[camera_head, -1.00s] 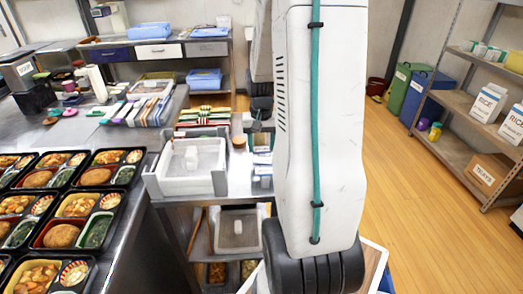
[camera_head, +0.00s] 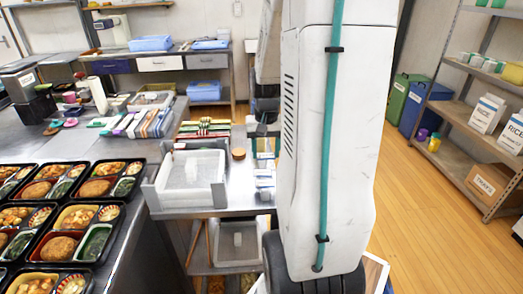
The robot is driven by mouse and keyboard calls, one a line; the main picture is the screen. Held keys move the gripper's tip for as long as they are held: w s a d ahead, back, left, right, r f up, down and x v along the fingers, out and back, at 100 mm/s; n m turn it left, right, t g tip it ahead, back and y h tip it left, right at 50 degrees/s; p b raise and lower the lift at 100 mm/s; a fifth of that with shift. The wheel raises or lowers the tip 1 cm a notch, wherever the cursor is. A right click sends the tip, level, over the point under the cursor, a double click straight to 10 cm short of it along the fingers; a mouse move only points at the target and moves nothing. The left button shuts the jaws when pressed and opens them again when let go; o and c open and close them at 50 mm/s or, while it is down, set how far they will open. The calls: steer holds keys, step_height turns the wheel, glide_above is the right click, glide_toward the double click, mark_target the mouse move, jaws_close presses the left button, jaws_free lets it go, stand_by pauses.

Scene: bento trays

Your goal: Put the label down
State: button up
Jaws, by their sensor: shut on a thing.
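My gripper (camera_head: 264,129) is small and dark, partly hidden behind my own white arm. It points down over the right part of the metal side table (camera_head: 238,185). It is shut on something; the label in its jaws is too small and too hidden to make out. Small white and blue items (camera_head: 264,172) lie on the table just below it. I cannot tell whether what it holds touches them.
A white open box (camera_head: 190,180) and a small brown round thing (camera_head: 238,153) stand left of my gripper. Several filled bento trays (camera_head: 64,216) cover the left counter. Shelves with rice boxes (camera_head: 487,113) stand at the right. The wooden floor (camera_head: 405,190) is clear.

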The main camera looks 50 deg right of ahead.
steer(key=s+a+r, duration=0.1)
steer(key=s+a, duration=0.5)
steer(key=s, duration=0.5)
steer(key=shift+s, duration=0.15)
